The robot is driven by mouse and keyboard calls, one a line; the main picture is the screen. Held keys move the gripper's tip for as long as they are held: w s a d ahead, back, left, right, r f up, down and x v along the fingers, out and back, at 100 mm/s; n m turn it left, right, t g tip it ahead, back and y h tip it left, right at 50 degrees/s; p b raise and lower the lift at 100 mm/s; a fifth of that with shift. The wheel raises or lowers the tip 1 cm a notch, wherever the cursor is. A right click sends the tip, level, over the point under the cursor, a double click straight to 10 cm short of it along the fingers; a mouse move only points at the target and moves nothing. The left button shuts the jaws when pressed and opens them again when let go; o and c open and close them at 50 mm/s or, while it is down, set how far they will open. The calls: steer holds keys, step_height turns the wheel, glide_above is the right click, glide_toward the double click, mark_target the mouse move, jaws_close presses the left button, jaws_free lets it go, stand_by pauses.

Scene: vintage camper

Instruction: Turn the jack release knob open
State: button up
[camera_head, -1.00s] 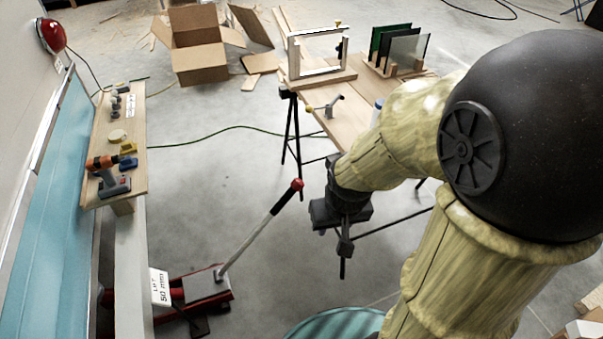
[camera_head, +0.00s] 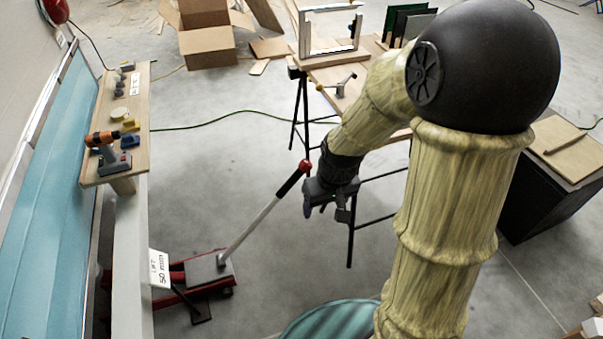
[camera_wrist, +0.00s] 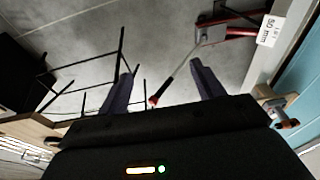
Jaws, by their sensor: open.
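A red floor jack (camera_head: 210,270) with a grey top plate stands low beside the pale beam at lower left. Its handle (camera_head: 248,229) slants up to the right, with a black grip and a round red knob (camera_head: 305,166) at its end. My gripper (camera_head: 325,208) is open and empty, close to the right of the red knob in the head view. In the wrist view the jack (camera_wrist: 207,35) is at the top, and the red knob (camera_wrist: 153,101) shows between my open fingers (camera_wrist: 162,72). I cannot tell its depth or any contact. No separate release knob is distinguishable.
A "50 mm" lift sign (camera_head: 159,268) stands by the jack. A wooden shelf (camera_head: 140,135) with a drill (camera_head: 107,150) is above left. A workbench (camera_head: 370,70) on black trestle legs stands behind my gripper. A dark cabinet (camera_head: 545,195) is at right. The floor between is clear.

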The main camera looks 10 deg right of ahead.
steer(key=w+a+f+n+y+b, duration=0.1)
steer(key=w+a+f+y+b, duration=0.15)
steer(key=w+f+b, duration=0.45)
steer(key=w+a+f+n+y+b, duration=0.25)
steer(key=f+b, duration=0.25)
steer(key=f, duration=0.4)
steer(key=w+a+f+n+y+b, duration=0.1)
steer(key=w+a+f+y+b, duration=0.15)
steer(key=w+f+b, duration=0.4)
steer(key=w+d+f+t+y+b, duration=0.4)
steer(key=w+d+f+b, duration=0.2)
steer(key=w+d+b, duration=0.5)
steer(key=w+d+m+t+y+b, duration=0.1)
steer(key=d+t+b, duration=0.4)
steer(key=d, duration=0.6)
steer(key=w+m+b, duration=0.1)
steer(key=w+b, duration=0.1)
steer(key=shift+t+y+b, duration=0.35)
steer(key=shift+t+b, duration=0.05)
steer(key=shift+f+m, duration=0.1)
steer(key=shift+m, duration=0.15)
